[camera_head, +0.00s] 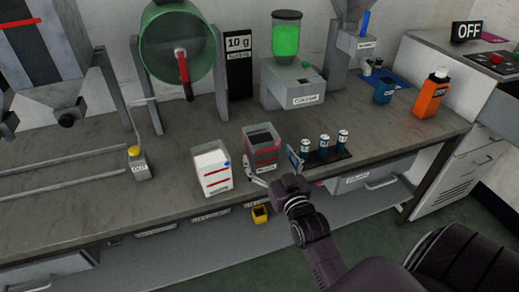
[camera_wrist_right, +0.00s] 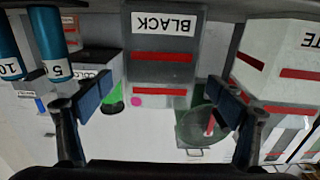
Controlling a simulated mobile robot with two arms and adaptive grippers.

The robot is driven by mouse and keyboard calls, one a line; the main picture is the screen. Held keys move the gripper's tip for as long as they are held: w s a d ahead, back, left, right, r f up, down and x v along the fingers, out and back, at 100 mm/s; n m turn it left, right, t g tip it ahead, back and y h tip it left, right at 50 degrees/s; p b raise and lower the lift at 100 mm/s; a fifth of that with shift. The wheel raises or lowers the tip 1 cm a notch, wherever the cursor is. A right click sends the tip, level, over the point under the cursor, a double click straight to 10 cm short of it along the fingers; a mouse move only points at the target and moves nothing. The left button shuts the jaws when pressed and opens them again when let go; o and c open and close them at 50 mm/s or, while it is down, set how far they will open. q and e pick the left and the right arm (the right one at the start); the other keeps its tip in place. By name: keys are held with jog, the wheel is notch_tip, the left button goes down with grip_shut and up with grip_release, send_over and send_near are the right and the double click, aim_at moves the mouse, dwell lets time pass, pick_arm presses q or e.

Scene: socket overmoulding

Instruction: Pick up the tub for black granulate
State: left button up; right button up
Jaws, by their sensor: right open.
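The tub for black granulate (camera_head: 262,148) is a grey box with red stripes and dark contents, upright on the bench. Its BLACK label shows upside down in the right wrist view, where the tub (camera_wrist_right: 165,70) sits centrally between the fingers. My right gripper (camera_head: 276,170) is open at the tub's front, one finger toward each side. The gripper (camera_wrist_right: 162,100) appears empty; I cannot tell whether either finger touches the tub. My left gripper is not in view.
A white tub (camera_head: 212,170) with red stripes stands close on the left. A dark rack of several blue-and-white vials (camera_head: 324,143) is close on the right. A colorant dispenser (camera_head: 290,85) stands behind. The bench's front edge is near the gripper.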

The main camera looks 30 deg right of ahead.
aim_at(257, 136)
jog(key=shift+w+d, duration=0.15)
jog(key=shift+w, duration=0.45)
jog(key=x, duration=0.3)
jog(key=shift+w+f, duration=0.25)
jog(key=shift+f, duration=0.15)
jog(key=shift+w+d+p, duration=0.15)
jog(key=shift+w+p, duration=0.15)
jog(key=shift+w, duration=0.25)
jog(key=c, duration=2.1)
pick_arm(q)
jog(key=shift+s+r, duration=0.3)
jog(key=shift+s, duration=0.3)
pick_arm(e)
jog(key=shift+c, duration=0.4)
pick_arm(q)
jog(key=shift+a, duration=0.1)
pick_arm(e)
jog(key=shift+r, duration=0.15)
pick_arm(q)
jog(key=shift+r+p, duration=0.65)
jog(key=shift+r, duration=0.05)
pick_arm(e)
notch_tip(257, 136, up, 20)
jog(key=shift+f, duration=0.2)
